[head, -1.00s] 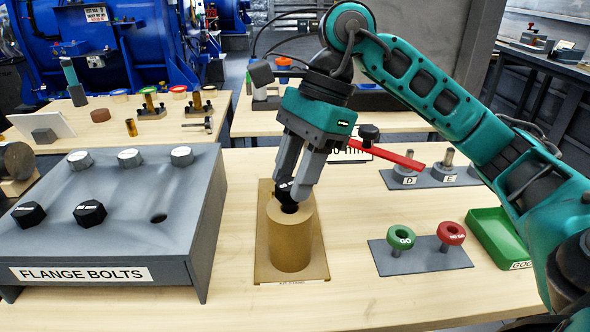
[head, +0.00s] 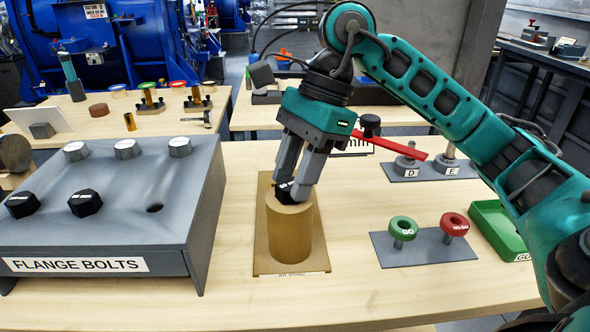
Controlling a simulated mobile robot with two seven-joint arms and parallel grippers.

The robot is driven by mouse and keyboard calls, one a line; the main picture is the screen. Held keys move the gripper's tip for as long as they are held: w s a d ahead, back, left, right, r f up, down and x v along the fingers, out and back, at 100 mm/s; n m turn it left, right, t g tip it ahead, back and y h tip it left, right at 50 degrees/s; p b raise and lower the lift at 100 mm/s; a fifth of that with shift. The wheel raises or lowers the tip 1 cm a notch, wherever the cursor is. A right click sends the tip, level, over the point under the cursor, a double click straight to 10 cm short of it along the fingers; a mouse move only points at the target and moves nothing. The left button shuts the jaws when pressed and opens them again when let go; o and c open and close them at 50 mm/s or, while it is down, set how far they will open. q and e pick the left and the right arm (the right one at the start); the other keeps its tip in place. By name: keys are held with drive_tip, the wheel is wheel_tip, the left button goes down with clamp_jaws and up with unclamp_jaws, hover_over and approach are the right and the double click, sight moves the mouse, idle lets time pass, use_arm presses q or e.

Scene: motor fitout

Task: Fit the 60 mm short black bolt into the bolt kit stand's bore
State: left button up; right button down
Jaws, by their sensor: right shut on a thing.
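My right gripper (head: 295,190) is shut on a black hex-headed bolt (head: 285,191) above the brown cylindrical stand (head: 290,232). The bolt's head sits low, right at the stand's top. Its shank and the bore are hidden, so the shank appears to be inside the stand. The stand rests upright on a flat brown base plate (head: 265,262) with a label at its front edge. My left gripper is not in view.
The grey flange bolts rack (head: 110,225) stands at left with black and silver bolts and one empty hole (head: 155,208). Green and red ring gauges (head: 403,229) sit on a grey plate at right, beside a green tray (head: 497,228).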

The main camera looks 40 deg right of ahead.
idle(0.4)
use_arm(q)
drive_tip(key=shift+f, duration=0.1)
use_arm(e)
drive_tip(key=c, duration=0.6)
unclamp_jaws()
use_arm(q)
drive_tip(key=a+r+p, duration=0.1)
drive_tip(key=p, duration=0.2)
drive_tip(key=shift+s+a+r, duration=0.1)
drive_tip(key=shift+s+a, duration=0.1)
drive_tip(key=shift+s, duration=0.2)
use_arm(e)
drive_tip(key=v, duration=1.3)
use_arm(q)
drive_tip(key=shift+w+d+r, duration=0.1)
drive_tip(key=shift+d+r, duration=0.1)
use_arm(e)
drive_tip(key=shift+a, duration=0.1)
use_arm(q)
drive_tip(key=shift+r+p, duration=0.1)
drive_tip(key=shift+p, duration=0.2)
